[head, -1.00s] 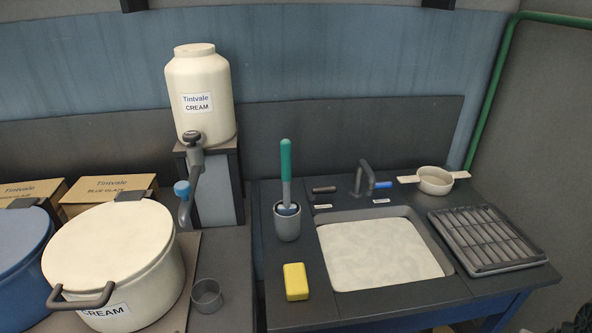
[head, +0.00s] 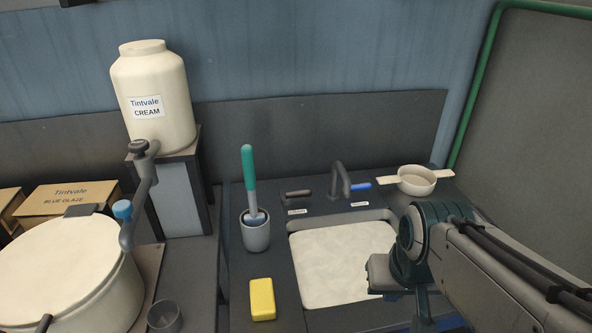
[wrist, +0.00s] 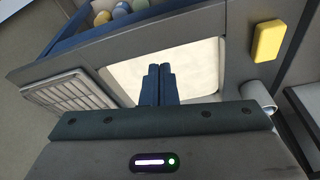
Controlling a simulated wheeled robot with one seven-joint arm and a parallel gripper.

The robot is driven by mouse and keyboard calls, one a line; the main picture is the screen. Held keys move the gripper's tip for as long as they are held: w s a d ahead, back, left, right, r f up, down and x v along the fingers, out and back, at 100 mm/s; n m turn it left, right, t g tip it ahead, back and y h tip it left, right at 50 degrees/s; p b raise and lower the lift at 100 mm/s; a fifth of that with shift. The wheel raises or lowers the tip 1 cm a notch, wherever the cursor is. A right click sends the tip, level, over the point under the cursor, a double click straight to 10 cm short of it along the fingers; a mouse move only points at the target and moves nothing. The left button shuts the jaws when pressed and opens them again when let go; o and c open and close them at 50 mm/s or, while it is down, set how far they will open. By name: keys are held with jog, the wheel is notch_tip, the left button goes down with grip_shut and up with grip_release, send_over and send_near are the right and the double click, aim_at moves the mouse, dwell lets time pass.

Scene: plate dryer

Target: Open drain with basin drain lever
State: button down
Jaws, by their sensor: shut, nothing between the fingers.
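The basin (head: 380,214) is set in the dark counter and filled with a pale, cloudy surface; the drain is hidden. Behind it stands a dark tap (head: 338,180). A dark brown lever (head: 298,194) is left of the tap and a blue lever (head: 360,186) is right of it. Each has a small white label in front, too small to read. My gripper is shut and empty; its blue fingers (wrist: 158,84) show in the wrist view above the basin's pale surface (wrist: 185,62). In the head view my arm comes in from the right and covers the basin's right side.
A brush in a grey cup (head: 255,236) and a yellow sponge (head: 262,299) stand left of the basin. A cream strainer (head: 416,181) is behind, right of the levers. A drying rack (wrist: 68,98) lies beside the basin. Pots and a cream jar (head: 152,100) are further left.

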jog(key=w+a+r+p, duration=0.15)
jog(key=w+r, duration=0.35)
jog(key=w, duration=0.6)
jog(key=n+t+p, duration=0.1)
jog(key=n+p, duration=0.1)
jog(key=p, duration=0.2)
send_over(296, 196)
jog(key=w+d, duration=0.1)
jog(key=w, duration=0.3)
notch_tip(296, 196, down, 9)
jog(key=shift+s+d+y, duration=0.15)
jog(key=shift+y, duration=0.25)
jog(key=p+x, duration=0.2)
jog(key=x, duration=0.8)
jog(key=shift+p, duration=0.35)
jog(key=shift+s+d+p, duration=0.25)
jog(key=shift+s+p, duration=0.05)
jog(key=shift+s, duration=0.7)
jog(key=shift+s+d+f+p, duration=0.1)
jog(key=shift+s+f+p, duration=0.1)
jog(key=shift+s, duration=0.25)
jog(key=shift+s+d+f+p, duration=0.1)
jog(key=shift+s+f+p, duration=0.05)
jog(key=shift+s, duration=0.3)
